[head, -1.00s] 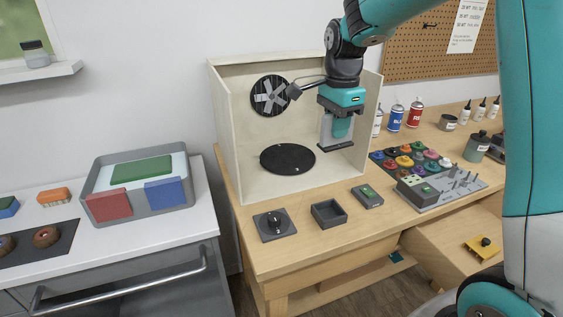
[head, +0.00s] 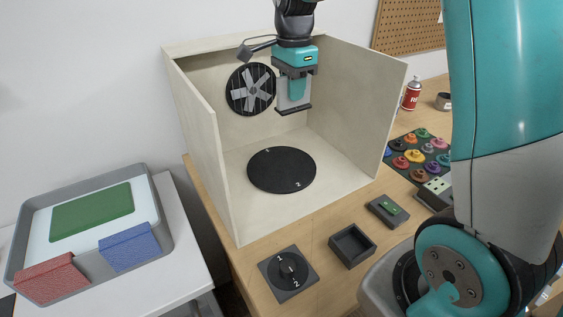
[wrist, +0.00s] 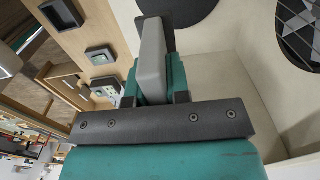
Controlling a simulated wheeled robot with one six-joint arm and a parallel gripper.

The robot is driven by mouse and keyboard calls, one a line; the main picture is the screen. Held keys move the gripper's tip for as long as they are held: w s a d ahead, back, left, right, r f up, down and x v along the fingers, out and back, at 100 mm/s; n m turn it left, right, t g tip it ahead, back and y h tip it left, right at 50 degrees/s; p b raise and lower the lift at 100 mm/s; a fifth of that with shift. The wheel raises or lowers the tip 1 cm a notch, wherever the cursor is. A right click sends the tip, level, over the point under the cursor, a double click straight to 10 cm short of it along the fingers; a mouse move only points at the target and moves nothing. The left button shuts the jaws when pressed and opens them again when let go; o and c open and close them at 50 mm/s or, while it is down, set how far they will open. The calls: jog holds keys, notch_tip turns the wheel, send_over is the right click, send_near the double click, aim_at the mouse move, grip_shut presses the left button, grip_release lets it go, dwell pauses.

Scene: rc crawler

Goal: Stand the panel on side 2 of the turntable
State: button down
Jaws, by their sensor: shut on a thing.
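My gripper (head: 297,84) is shut on the panel (head: 283,95), a pale grey plate with a dark foot, held upright in the air inside the open booth. In the wrist view the panel (wrist: 152,50) shows edge-on between the teal fingers; much of it is hidden. The turntable (head: 270,170) is a black disc on the booth floor, below the panel and a little nearer the viewer. It is bare. Its mark 1 is at the far edge and its mark 2 at the near right edge. Part of the disc also shows in the wrist view (wrist: 185,8).
The booth's pale side walls (head: 202,130) and back wall enclose the turntable, with a fan (head: 250,90) on the back. A dial marked 1 and 2 (head: 287,275), an empty dark tray (head: 352,246) and a small box (head: 387,210) stand in front. A lamp (head: 247,52) hangs left of my gripper.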

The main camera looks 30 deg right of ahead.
aim_at(285, 113)
jog(key=f+p, duration=0.2)
jog(key=f, duration=1.7)
jog(key=shift+a+f+p, duration=0.2)
jog(key=shift+p, duration=0.2)
jog(key=shift+f, duration=0.1)
jog(key=c, duration=1.1)
grip_release()
jog(key=a+r+b, duration=0.1)
jog(key=r, duration=0.3)
jog(key=s+r+n, duration=0.1)
jog(key=r, duration=0.4)
jog(key=a+r+n+b, duration=0.1)
jog(key=r, duration=0.4)
jog(key=shift+s+a+b, duration=0.3)
jog(key=shift+s, duration=0.05)
jog(key=s+a+r+n+y, duration=0.2)
jog(key=s+a+n, duration=0.5)
jog(key=s+n, duration=0.4)
jog(key=s+a+r+n+y, duration=0.2)
jog(key=s+a+r+n, duration=0.2)
jog(key=s+a+n, duration=0.4)
jog(key=s+n, duration=0.4)
jog(key=s, duration=0.1)
jog(key=shift+a+r, duration=0.2)
jog(key=shift+r, duration=0.2)
